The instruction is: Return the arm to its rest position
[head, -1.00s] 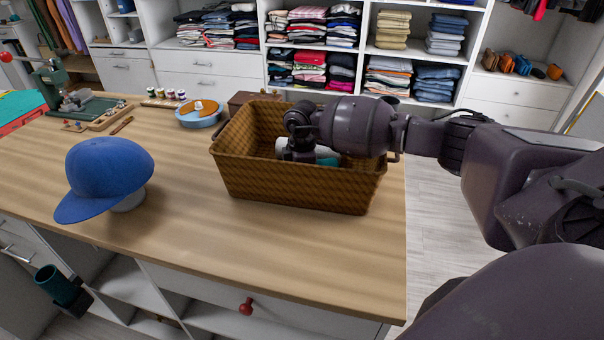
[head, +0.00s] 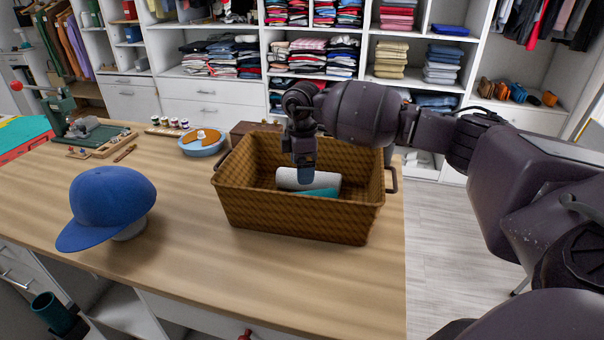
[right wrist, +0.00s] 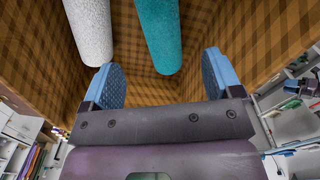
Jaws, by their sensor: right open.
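My right gripper (head: 304,178) points down over the inside of the brown wicker basket (head: 290,219) in the head view. In the right wrist view its two blue fingertips (right wrist: 166,88) are spread apart with nothing between them. A white roll (head: 318,180) and a teal roll (head: 318,193) lie inside the basket. In the right wrist view the white roll (right wrist: 90,30) and the teal roll (right wrist: 158,35) lie beyond the fingertips. My left gripper does not show.
The basket stands on a wooden counter (head: 190,228). A blue cap (head: 108,205) on a stand is at the left. A blue round dish (head: 202,145) and a brown box (head: 252,130) are behind. Shelves of folded clothes line the back. Floor right of the counter is clear.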

